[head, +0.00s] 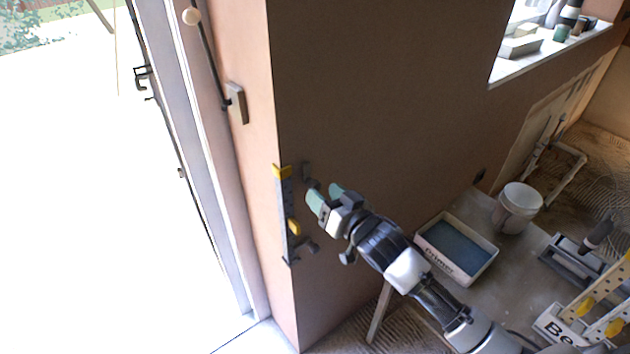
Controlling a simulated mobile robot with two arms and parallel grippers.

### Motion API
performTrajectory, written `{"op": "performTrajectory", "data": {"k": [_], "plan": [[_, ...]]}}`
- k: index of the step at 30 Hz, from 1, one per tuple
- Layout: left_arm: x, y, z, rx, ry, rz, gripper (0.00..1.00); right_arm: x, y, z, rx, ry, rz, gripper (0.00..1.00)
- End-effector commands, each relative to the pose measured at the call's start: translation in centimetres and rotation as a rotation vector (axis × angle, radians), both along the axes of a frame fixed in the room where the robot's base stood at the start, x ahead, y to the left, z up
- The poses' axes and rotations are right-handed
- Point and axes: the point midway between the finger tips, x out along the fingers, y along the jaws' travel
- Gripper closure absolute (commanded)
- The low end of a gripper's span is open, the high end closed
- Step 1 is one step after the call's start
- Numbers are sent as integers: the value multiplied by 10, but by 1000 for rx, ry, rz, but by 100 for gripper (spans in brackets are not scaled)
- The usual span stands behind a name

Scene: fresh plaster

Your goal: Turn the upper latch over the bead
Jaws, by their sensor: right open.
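A grey-blue strip with yellow parts (283,205), which I take to be the bead, stands upright along the wall corner. My left gripper is out of view.
A shallow tray (483,266) and a white bucket (517,207) stand on a board at the right. A window sill (530,55) with small items is at the top right.

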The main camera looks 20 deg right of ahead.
Motion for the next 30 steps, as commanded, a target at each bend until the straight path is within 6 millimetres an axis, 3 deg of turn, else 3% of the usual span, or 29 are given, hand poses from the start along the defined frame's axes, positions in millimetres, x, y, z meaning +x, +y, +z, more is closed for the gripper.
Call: {"op": "performTrajectory", "data": {"k": [3, 9, 20, 27, 30], "plan": [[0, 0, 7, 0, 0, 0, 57, 18, 7, 2, 0, -1, 0, 46], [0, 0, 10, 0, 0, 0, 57, 34, 13, 1, -1, 0, 0, 46], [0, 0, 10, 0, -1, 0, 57, 37, 14, -1, -1, 1, 0, 47], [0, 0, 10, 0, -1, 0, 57, 37, 14, -1, -1, 1, 0, 84], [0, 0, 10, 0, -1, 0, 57, 37, 14, -1, -1, 1, 0, 95]]}}
